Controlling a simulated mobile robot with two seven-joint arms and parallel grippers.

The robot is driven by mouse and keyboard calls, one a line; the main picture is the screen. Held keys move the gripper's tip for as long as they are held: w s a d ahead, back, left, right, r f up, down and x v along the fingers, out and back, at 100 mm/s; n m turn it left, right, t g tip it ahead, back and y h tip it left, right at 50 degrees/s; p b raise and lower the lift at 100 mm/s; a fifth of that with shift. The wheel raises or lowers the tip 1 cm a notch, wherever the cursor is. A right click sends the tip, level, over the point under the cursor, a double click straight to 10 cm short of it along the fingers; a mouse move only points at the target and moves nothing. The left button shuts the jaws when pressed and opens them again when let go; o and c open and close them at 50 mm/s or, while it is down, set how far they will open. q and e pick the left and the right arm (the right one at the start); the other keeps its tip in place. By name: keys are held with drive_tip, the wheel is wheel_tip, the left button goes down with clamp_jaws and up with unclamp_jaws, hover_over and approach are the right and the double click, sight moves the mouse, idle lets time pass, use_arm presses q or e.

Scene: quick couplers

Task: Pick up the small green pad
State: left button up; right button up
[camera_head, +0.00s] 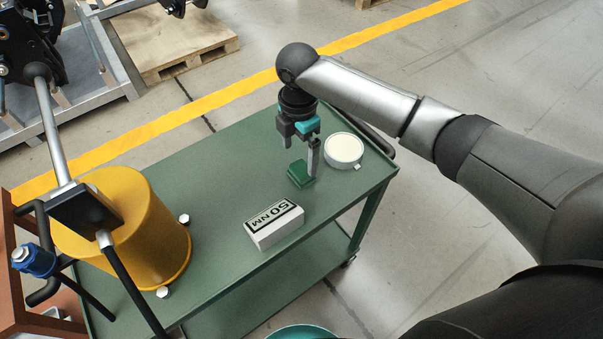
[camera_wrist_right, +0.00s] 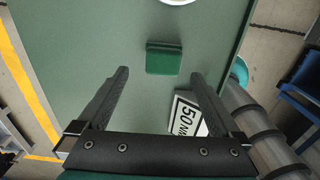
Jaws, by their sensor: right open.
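The small green pad (camera_head: 301,174) lies on the green cart top (camera_head: 219,192), between the white round tin and the 50 NM block. In the right wrist view the pad (camera_wrist_right: 163,58) lies ahead of the fingertips, roughly midway between their lines. My right gripper (camera_head: 300,150) is above the cart at the pad, fingers pointing down; one finger overlaps the pad's edge in the head view. The right gripper (camera_wrist_right: 159,75) is open with nothing between its fingers. Whether it touches the pad I cannot tell. My left gripper is not in view.
A white round tin (camera_head: 343,149) stands close to the right of the pad. A white block marked 50 NM (camera_head: 274,225) lies nearer. A large yellow cylinder (camera_head: 150,235) with dark pipework stands at the cart's left. A pallet (camera_head: 175,42) lies on the floor behind.

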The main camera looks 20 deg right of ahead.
sight(302, 168)
drive_tip(key=shift+f, duration=0.45)
drive_tip(key=f, duration=0.1)
drive_tip(key=f+b, duration=0.1)
drive_tip(key=f, duration=0.2)
drive_tip(key=shift+s+d+f+b, duration=0.2)
drive_tip(key=shift+d+f+b, duration=0.05)
drive_tip(key=shift+f+b, duration=0.15)
drive_tip(key=c, duration=1.3)
use_arm(q)
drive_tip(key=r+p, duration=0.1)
drive_tip(key=p, duration=0.1)
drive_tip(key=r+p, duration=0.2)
drive_tip(key=p, duration=0.1)
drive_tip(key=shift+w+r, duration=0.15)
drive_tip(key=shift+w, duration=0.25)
use_arm(e)
wheel_tip(302, 168, up, 20)
drive_tip(key=shift+r, duration=0.1)
